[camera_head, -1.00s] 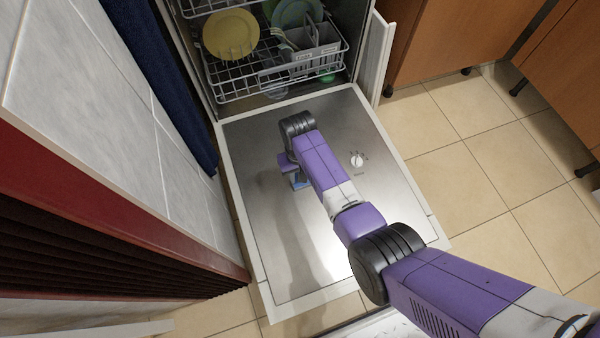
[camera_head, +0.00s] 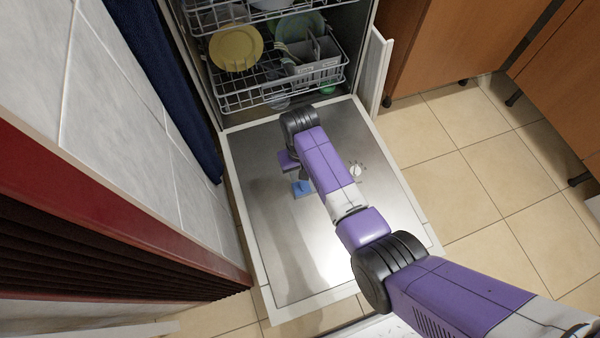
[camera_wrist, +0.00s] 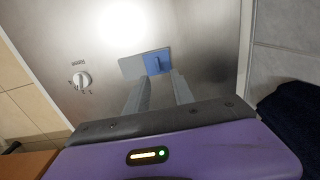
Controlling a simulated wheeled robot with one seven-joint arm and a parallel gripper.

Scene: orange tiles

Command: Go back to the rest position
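My gripper shows in the wrist view (camera_wrist: 157,82) with its two grey fingers apart and nothing between them. In the head view it is mostly hidden under my wrist, above the open dishwasher door (camera_head: 270,255). A small blue and grey rectangular fitting (camera_wrist: 158,63) is on the door's steel inner face, just beyond the fingertips in the wrist view. Its blue part also shows in the head view (camera_head: 301,188). I cannot tell the exact gap between fingers and fitting.
The lower rack (camera_head: 282,92) holds a yellow plate (camera_head: 236,48), a green plate (camera_head: 300,25) and a cutlery basket (camera_head: 318,62). A tiled wall (camera_head: 130,130) is close on the left; wooden cabinets (camera_head: 440,45) stand at the right. Floor tiles (camera_head: 460,185) right of the door are clear.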

